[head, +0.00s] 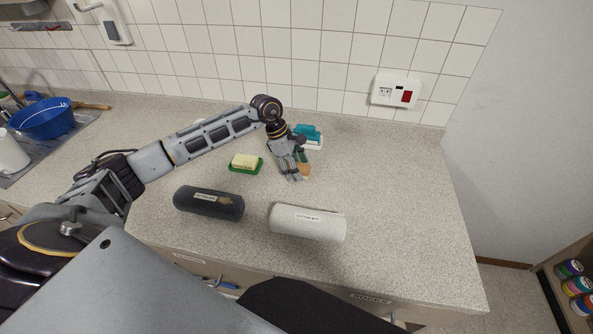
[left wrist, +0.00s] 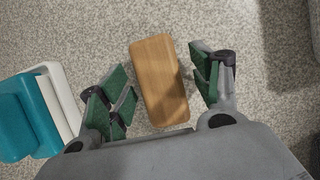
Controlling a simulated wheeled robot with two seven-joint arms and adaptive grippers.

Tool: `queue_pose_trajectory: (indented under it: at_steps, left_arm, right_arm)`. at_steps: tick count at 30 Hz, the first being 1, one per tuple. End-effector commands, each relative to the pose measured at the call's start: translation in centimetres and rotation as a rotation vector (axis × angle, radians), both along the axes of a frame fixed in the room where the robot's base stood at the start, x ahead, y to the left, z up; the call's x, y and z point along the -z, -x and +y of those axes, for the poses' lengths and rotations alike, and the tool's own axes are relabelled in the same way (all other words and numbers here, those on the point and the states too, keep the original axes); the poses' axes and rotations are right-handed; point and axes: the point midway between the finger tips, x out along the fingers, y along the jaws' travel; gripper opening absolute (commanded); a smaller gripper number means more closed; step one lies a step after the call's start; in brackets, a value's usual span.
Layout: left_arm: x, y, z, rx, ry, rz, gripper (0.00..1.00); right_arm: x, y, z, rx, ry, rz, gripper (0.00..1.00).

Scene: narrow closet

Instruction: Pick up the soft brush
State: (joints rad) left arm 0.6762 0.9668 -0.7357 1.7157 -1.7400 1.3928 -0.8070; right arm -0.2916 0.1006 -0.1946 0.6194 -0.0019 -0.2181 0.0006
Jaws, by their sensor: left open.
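A wooden-topped block (left wrist: 160,82), which looks like the back of the soft brush, lies on the speckled counter. Its bristles are hidden from above. In the head view the brown block (head: 306,170) shows only partly beside my left gripper (head: 294,177), which points down over it. In the left wrist view the open left gripper (left wrist: 162,92) has its green-padded fingers on either side of the block, with gaps on both sides. Whether the fingertips are level with the block is hard to tell. My right gripper is not in view.
A teal item (head: 307,131) on a white base stands close behind the gripper. A yellow block on a green base (head: 246,162) is to the left. A dark roll (head: 208,203) and a white roll (head: 308,223) lie in front. The counter's right side is clear.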

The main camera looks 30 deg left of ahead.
Motion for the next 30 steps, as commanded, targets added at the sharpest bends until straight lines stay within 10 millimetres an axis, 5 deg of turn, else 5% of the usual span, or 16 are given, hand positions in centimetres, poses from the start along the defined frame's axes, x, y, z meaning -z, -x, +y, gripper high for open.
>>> queue_pose_trajectory:
  at_steps: [23, 30]
  left_arm:
    - [0.26, 0.0, 0.0, 0.0, 0.0, 0.0, 0.64]
    - [0.26, 0.0, 0.0, 0.0, 0.0, 0.0, 0.35]
  right_arm:
    - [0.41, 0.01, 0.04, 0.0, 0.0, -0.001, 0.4]
    - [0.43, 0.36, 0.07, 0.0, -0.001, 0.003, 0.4]
